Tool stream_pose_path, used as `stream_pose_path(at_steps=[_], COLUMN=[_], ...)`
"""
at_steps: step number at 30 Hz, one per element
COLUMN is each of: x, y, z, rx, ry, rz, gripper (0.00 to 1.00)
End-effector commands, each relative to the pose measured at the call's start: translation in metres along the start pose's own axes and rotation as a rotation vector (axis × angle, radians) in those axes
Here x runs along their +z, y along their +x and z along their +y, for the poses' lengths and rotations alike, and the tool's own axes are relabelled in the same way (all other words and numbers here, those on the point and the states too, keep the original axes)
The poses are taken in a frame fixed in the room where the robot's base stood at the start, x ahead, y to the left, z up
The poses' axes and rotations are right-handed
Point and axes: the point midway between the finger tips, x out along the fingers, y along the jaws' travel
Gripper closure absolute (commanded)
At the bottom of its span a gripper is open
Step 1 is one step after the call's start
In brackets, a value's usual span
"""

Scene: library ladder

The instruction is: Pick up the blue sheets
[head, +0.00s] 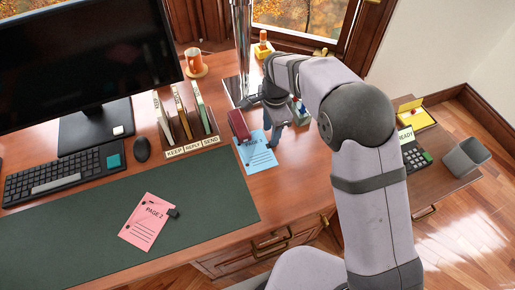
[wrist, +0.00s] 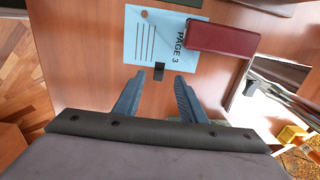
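The blue sheets (head: 259,157), marked PAGE 3, lie flat on the desk right of the green mat. In the wrist view the blue sheets (wrist: 148,38) carry a black binder clip (wrist: 158,72) at the edge nearest my gripper. In the head view my gripper (head: 273,134) is over the sheets' right side. The height gap is hard to tell.
A pink sheet (head: 150,222) with a black clip lies on the green mat (head: 60,225). A grey bin (head: 466,156) and calculator (head: 415,156) are right.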

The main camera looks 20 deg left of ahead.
Motion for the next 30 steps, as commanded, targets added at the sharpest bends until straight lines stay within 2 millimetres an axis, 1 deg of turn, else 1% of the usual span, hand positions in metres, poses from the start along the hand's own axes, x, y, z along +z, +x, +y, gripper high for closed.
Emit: stream_pose_path(at_steps=[5, 12, 16, 19, 25, 26, 27, 29, 30], x=[0.0, -0.001, -0.001, -0.001, -0.001, -0.001, -0.001, -0.001, -0.001], y=[0.005, 0.035, 0.047, 0.051, 0.052, 0.052, 0.052, 0.052, 0.052], z=[0.001, 0.002, 0.001, 0.001, 0.001, 0.001, 0.001, 0.001, 0.001], rx=[0.002, 0.003, 0.001, -0.001, -0.002, -0.001, -0.001, -0.001, -0.001], ry=[0.0, 0.0, 0.0, 0.0, -0.001, -0.001, -0.001, -0.001, -0.001], rz=[0.0, 0.0, 0.0, 0.0, 0.0, 0.0, 0.0, 0.0, 0.0], gripper=[0.62, 0.62, 0.62, 0.62, 0.62, 0.65, 0.74, 0.89, 0.98])
